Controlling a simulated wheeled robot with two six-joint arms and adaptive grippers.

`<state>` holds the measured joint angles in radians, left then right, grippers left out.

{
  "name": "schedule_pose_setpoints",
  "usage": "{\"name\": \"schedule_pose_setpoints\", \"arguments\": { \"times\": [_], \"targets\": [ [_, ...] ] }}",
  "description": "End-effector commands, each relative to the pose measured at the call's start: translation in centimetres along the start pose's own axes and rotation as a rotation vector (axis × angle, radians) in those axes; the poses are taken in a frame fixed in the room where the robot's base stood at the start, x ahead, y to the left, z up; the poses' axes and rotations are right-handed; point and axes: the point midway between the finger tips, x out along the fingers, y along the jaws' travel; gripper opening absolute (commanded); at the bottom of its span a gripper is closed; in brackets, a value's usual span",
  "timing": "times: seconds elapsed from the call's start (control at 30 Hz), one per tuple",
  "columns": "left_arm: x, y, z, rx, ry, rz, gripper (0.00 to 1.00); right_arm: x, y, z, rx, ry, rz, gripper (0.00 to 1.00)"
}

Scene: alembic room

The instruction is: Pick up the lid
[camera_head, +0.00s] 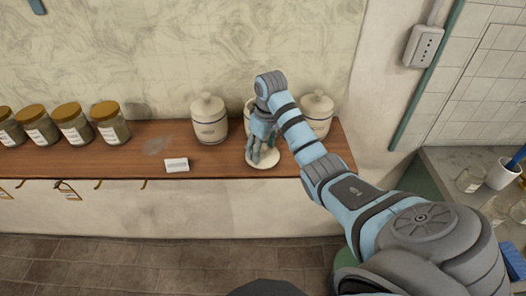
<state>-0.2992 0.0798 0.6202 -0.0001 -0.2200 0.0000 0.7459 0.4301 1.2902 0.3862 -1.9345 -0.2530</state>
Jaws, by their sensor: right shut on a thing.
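My right gripper (257,154) points down over the wooden shelf and is shut on a pale round lid (268,161). The lid is just below the fingertips, in front of a cream canister (249,106) that my right arm mostly hides. I cannot tell whether the lid touches the shelf or is held above it. Two other cream canisters with knobbed lids stand to the left (209,121) and right (317,113) of my gripper. My left gripper is not in view.
Several jars with golden caps (73,122) stand on the left of the wooden shelf (130,165). A small white label card (177,165) stands near its front edge. A counter with a white cup (502,174) is at the far right.

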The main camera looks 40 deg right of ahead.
Motion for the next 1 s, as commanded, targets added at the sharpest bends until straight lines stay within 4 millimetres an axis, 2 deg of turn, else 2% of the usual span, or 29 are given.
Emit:
{"name": "schedule_pose_setpoints", "arguments": {
  "times": [0.37,0.43,0.5,0.87,1.0],
  "targets": [
    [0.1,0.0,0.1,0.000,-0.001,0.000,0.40,0.2,-0.3,0.3,-0.001,-0.014,-0.008,0.25],
    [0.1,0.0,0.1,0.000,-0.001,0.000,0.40,-0.1,-0.3,0.2,-0.002,-0.014,-0.009,0.19],
    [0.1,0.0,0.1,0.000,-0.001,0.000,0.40,-0.6,-0.3,0.0,-0.003,-0.012,-0.008,0.01],
    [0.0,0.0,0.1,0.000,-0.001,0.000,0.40,-2.5,-0.3,-0.5,-0.006,-0.005,-0.004,0.00],
    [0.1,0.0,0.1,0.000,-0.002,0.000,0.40,-2.5,-0.8,-1.0,-0.012,-0.004,-0.009,0.00]
  ]
}}
